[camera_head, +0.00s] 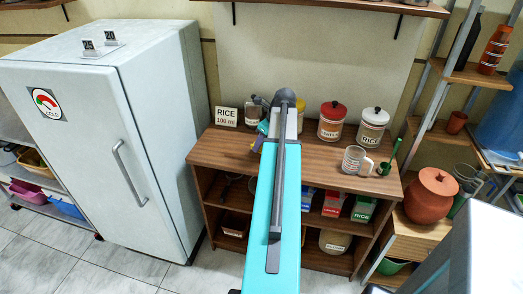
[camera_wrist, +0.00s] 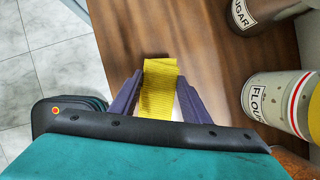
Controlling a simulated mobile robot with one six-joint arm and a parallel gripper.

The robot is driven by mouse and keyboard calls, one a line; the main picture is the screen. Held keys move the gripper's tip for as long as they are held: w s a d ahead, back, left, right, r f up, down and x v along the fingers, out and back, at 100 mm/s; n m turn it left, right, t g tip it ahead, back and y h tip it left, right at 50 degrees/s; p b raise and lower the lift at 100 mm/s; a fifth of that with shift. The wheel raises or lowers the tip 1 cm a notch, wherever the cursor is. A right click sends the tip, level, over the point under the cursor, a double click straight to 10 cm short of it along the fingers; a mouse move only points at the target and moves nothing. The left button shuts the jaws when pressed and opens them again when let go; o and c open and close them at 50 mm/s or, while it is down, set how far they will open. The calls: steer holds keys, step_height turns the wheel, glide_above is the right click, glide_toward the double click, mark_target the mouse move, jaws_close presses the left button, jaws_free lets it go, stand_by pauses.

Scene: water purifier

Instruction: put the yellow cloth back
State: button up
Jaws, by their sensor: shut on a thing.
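The yellow cloth (camera_wrist: 159,88) is between the two purple fingers of my gripper (camera_wrist: 161,98) in the wrist view. My gripper is shut on it, and the cloth's ribbed end sticks out past the fingertips. A pale patch shows beside the cloth, between the fingers. The cloth is over the brown wooden counter (camera_wrist: 205,45); I cannot tell whether it touches the wood. In the head view my arm covers most of the gripper, and the cloth cannot be made out clearly.
In the wrist view a flour jar (camera_wrist: 285,100) and a sugar jar (camera_wrist: 257,14) stand to the right. A white fridge (camera_head: 165,150) stands left.

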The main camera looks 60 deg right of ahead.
steer(key=shift+f+p, duration=0.45)
steer(key=shift+f, duration=1.25)
steer(key=shift+f, duration=0.1)
steer(key=o, duration=1)
steer(key=shift+b+v, duration=0.8)
steer(key=shift+v, duration=5.3)
steer(key=shift+w, duration=0.1)
